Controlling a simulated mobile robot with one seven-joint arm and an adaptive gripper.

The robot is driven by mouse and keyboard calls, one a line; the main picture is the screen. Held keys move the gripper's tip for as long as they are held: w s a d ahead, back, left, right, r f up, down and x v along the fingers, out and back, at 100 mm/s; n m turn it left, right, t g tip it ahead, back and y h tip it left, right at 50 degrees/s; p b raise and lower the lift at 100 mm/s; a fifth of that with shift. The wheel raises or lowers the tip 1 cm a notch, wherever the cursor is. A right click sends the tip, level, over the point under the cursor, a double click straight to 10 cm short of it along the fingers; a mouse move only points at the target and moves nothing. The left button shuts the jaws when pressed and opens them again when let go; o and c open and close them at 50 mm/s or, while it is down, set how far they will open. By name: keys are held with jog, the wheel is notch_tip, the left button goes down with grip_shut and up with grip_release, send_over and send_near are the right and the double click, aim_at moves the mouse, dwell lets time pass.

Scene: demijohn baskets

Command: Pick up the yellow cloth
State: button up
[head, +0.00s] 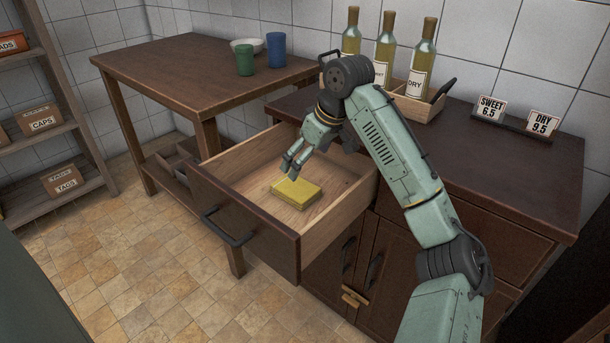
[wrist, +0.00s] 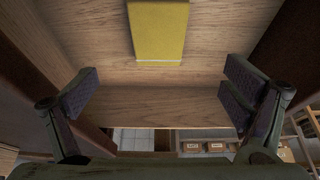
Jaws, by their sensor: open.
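The yellow cloth (head: 297,193) lies folded flat on the bottom of the open wooden drawer (head: 245,233). In the wrist view the cloth (wrist: 158,30) is at the top middle, cut off by the frame edge. My gripper (head: 291,168) is over the drawer, just above and beside the cloth at its upper left in the head view. In the wrist view the fingers (wrist: 158,93) are wide apart with nothing between them. The cloth lies beyond the fingertips there.
The drawer's walls and front with a dark handle (head: 229,228) surround the cloth. On the cabinet top (head: 470,165) stand a wooden carrier (head: 437,104) with bottles and two number signs (head: 515,120). A side table (head: 180,65) holds a green cup (head: 244,60), a blue cup (head: 276,50) and a bowl.

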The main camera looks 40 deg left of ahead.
aim_at(295, 186)
jog(key=x, duration=0.4)
jog(key=shift+s+d+f, duration=0.1)
jog(key=shift+d+f, duration=0.05)
jog(key=shift+f, duration=0.15)
jog(key=shift+w+p+x, duration=0.1)
jog(key=shift+p+x, duration=0.4)
jog(key=shift+x, duration=1.05)
jog(key=shift+w+p+x, duration=0.15)
jog(key=shift+p+x, duration=0.3)
jog(key=shift+x, duration=1.05)
jog(key=shift+c, duration=0.4)
jog(key=shift+r, duration=0.1)
jog(key=c, duration=1.1)
jog(key=shift+c, duration=0.2)
notch_tip(295, 186, up, 10)
jog(key=b, duration=0.1)
